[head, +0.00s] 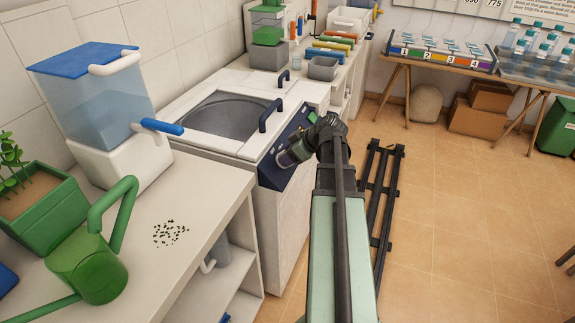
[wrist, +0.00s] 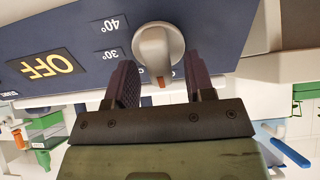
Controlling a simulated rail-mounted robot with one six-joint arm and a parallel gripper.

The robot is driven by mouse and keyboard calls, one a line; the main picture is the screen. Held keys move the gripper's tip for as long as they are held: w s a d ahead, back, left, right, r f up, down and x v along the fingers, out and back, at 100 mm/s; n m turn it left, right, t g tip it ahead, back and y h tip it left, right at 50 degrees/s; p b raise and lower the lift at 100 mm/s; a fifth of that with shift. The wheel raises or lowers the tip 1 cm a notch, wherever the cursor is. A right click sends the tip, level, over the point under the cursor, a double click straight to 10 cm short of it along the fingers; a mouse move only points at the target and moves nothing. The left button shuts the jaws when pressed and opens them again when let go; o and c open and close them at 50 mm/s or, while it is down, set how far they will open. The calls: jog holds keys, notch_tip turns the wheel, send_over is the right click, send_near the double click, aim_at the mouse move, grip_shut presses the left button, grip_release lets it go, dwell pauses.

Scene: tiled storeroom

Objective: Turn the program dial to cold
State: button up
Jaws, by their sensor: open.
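The program dial (wrist: 158,45) is a round pale grey knob with a raised grip and an orange pointer mark, on the dark blue panel (wrist: 215,22) in the wrist view. The mark points toward the bottom of the picture, toward my gripper. The labels "40°" (wrist: 112,25) and "30°" (wrist: 108,54) read upside down, left of the dial. Another label by the mark is mostly hidden. My gripper (wrist: 160,64) is open, its dark fingers either side of the dial's lower part. I cannot tell whether they touch it. In the head view my gripper (head: 294,152) is at the washer's panel.
A large "OFF" label (wrist: 47,66) is left of the dial. The top-loading washer (head: 200,85) has dark handles (head: 270,115) above its panel. A counter with a green watering can (head: 88,265) stands nearer. Open tiled floor (head: 450,210) lies right of my arm.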

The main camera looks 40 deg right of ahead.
jog(key=shift+w+a+f, duration=0.15)
jog(key=shift+w+f, duration=0.1)
jog(key=shift+f, duration=0.05)
jog(key=shift+c, duration=0.3)
grip_shut()
jog(key=shift+m, duration=0.3)
jog(key=m, duration=0.4)
jog(key=shift+d, duration=0.2)
jog(key=shift+d+m, duration=0.1)
jog(key=shift+m, duration=1.9)
